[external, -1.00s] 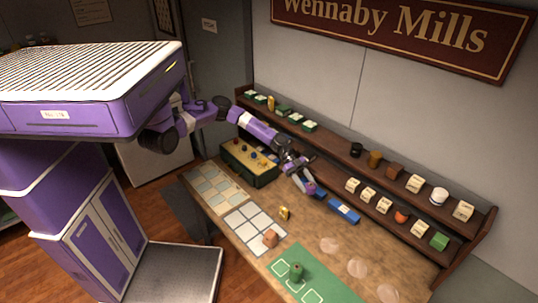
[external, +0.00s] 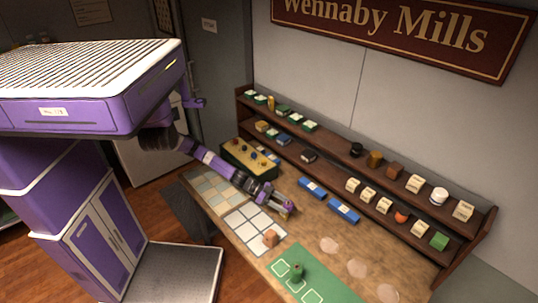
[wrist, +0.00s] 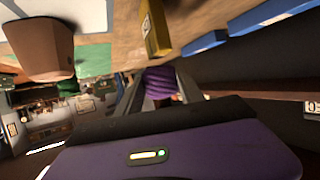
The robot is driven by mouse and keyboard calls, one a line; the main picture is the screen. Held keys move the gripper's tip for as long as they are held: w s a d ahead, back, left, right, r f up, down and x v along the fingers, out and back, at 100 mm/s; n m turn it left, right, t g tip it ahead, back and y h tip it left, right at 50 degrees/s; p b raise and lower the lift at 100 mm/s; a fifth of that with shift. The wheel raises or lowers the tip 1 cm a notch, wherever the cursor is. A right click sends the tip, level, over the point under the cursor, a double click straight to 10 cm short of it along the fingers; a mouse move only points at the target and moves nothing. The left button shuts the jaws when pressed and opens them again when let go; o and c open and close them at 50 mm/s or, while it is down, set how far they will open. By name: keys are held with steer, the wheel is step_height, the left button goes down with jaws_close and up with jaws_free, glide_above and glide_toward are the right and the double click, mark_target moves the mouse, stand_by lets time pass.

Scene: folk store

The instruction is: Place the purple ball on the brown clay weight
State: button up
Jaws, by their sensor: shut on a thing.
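My gripper (wrist: 160,90) is shut on the purple ball (wrist: 160,82), which shows ridged between the fingers in the wrist view. A brown, tapered piece that looks like the brown clay weight (external: 270,238) stands on the front of that mat, apart from my gripper. It also shows large at the upper left of the wrist view (wrist: 40,45).
A yellow block (wrist: 155,30) is close to my fingers. Blue boxes (external: 343,210) lie by the shelf (external: 330,140). A green container (external: 296,271) stands on the green mat (external: 322,285). The table's middle right is mostly clear.

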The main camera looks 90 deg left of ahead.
steer(key=s+d+r+n+y+p, duration=0.1)
steer(key=s+d+p, duration=0.1)
steer(key=s+d, duration=0.35)
step_height(320, 180, up, 18)
steer(key=n+y+p, duration=0.2)
steer(key=y+p, duration=0.1)
steer(key=p, duration=0.1)
glide_above(266, 233)
steer(key=f+b, duration=0.2)
steer(key=f, duration=0.5)
steer(key=f+b, duration=0.3)
steer(key=f, duration=0.5)
steer(key=shift+s+a+f, duration=0.1)
steer(key=shift+a+f, duration=0.1)
steer(key=shift+t, duration=0.3)
steer(key=shift+f, duration=2.25)
steer(key=o, duration=0.9)
steer(key=shift+f, duration=0.15)
steer(key=o, duration=0.4)
